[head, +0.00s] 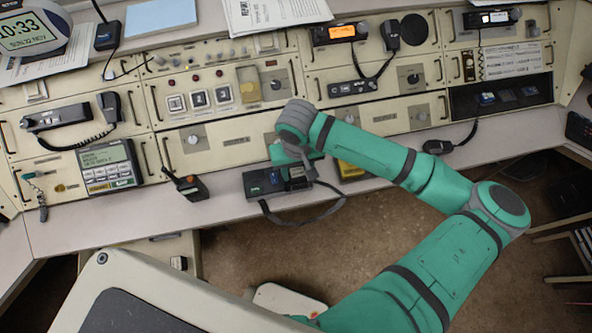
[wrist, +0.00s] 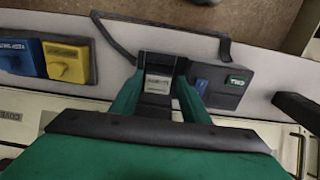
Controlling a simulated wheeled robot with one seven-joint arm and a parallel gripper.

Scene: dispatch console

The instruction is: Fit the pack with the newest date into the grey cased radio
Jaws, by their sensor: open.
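A dark grey cased unit with a carry strap, seemingly the grey cased radio (head: 297,184), lies on the desk ledge. In the wrist view the unit (wrist: 157,65) sits between the fingers of my gripper (wrist: 156,100), which is open and astride it. A pale printed patch shows in it; I cannot tell if this is a pack or the bay.
The strap (head: 305,219) hangs over the ledge's front edge. A handheld radio (head: 188,187) stands to the left on the ledge. The console panel (head: 225,140) rises close behind. A clock (head: 30,34) shows SUN 22 NOV. The ledge is clear farther left.

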